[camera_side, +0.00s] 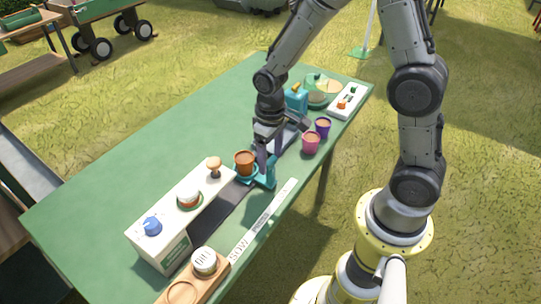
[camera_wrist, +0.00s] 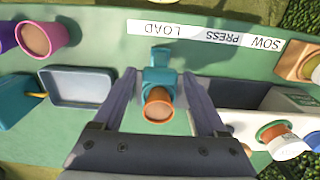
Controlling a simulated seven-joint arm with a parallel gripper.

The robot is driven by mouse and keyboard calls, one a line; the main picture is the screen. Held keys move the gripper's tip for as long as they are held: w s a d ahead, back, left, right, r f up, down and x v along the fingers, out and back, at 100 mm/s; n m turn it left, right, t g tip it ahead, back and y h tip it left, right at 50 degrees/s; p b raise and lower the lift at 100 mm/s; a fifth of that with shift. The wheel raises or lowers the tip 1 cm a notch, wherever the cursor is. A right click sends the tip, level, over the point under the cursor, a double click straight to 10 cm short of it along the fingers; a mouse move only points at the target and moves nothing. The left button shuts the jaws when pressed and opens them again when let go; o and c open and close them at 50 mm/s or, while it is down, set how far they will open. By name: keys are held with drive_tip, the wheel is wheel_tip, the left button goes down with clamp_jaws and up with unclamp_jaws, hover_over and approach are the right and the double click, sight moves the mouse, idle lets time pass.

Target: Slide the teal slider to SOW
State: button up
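The teal slider (camera_wrist: 160,74) stands beside the LOAD end of the white label strip (camera_wrist: 208,33) in the wrist view. It carries a terracotta pot (camera_wrist: 158,110). The slider also shows in the side view (camera_side: 267,178), with the pot (camera_side: 244,162) on its left. SOW is at the strip's other end, near the wooden tray.
A white box (camera_side: 165,242) with a blue knob (camera_side: 152,226) and a mushroom-shaped button (camera_side: 214,165) stands beside the dark track. A wooden tray (camera_side: 217,276) holds a white-topped item. Pink (camera_side: 311,143) and purple (camera_side: 323,127) pots stand right of my gripper. The table's far left is clear.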

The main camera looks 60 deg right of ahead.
clamp_jaws()
idle(0.3)
drive_tip(key=a, duration=2)
drive_tip(key=shift+a, duration=0.3)
drive_tip(key=shift+a+r, duration=0.1)
drive_tip(key=shift+o, duration=0.2)
unclamp_jaws()
drive_tip(key=shift+o, duration=1.2)
wheel_tip(320, 180, up, 14)
